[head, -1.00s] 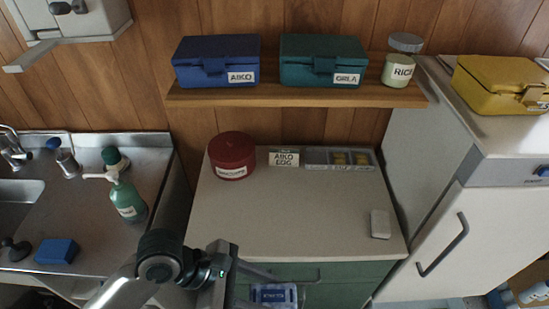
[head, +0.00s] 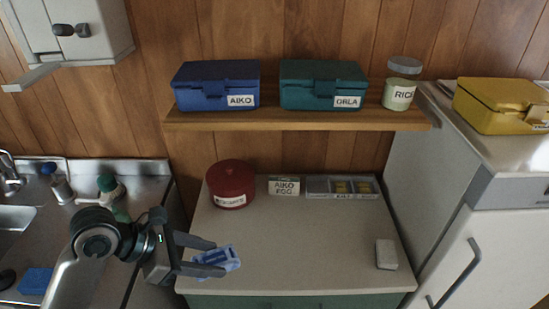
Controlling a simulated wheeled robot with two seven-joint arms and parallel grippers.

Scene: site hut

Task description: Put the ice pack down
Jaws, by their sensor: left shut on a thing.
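The ice pack (head: 231,257), a blue and white packet, is between the fingertips of my left gripper (head: 217,258) in the head view. The gripper is shut on it and holds it at the left front part of the pale countertop (head: 300,235). The fingers hide part of the pack. I cannot tell whether the pack touches the counter. My right gripper is not in view.
A white block (head: 386,254) lies at the right. The counter's middle is clear. A shelf (head: 290,119) with lunch boxes hangs above.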

